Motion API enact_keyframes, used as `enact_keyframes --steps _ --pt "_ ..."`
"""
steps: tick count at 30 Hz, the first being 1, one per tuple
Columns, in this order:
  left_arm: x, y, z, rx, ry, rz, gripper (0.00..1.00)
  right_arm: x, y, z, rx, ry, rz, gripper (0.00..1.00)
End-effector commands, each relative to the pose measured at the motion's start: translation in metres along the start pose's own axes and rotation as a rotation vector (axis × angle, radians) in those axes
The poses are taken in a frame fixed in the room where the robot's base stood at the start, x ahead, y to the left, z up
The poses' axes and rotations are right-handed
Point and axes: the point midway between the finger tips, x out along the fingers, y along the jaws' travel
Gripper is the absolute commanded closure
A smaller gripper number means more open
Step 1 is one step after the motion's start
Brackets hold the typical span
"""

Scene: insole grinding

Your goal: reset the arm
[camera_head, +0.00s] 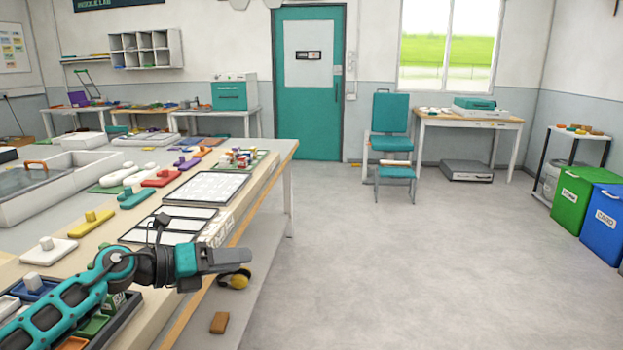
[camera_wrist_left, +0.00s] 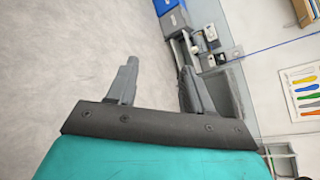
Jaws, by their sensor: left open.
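My left arm comes in from the lower left in the head view, teal and black. Its gripper (camera_head: 238,262) is held out past the right edge of the long worktable (camera_head: 262,205), pointing right. In the left wrist view the two grey fingers (camera_wrist_left: 158,88) stand apart with nothing between them, and the floor and a wall lie beyond. My right arm and gripper are not in view.
Colored blocks, white boards and trays cover the worktable. A yellow round item (camera_head: 236,281) shows just below my gripper, and a brown block (camera_head: 219,323) lies lower down. Open floor (camera_head: 400,260) lies to the right. A green bin (camera_head: 577,198) and blue bin (camera_head: 603,222) stand far right.

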Motion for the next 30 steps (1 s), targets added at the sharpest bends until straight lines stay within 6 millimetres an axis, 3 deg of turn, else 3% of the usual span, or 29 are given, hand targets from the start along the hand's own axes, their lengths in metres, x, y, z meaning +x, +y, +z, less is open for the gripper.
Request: enact_keyframes --steps 3,6,10,14,17,22,27,30 --pt "0.014 -0.036 -0.008 -0.221 -0.221 -0.150 0.49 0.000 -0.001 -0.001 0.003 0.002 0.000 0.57" --pt "0.009 -0.050 -0.008 -0.438 -0.409 -0.226 0.49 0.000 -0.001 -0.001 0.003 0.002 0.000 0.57" --pt "-0.010 -0.046 -0.015 -0.761 -0.641 -0.263 0.49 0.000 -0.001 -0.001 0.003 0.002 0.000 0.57" --pt "-0.037 -0.022 -0.039 -1.107 -0.854 -0.223 0.49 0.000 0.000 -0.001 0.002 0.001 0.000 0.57" --pt "-0.060 0.002 -0.073 -1.381 -1.000 -0.140 0.49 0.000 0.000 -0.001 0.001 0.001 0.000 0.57" --pt "-0.099 0.030 -0.158 -1.831 -1.194 0.101 0.49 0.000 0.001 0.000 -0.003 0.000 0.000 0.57" --pt "-0.130 0.029 -0.238 -2.142 -1.288 0.369 0.49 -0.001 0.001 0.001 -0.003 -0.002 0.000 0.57" --pt "-0.143 0.021 -0.272 -2.262 -1.312 0.503 0.49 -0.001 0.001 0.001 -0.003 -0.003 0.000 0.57"
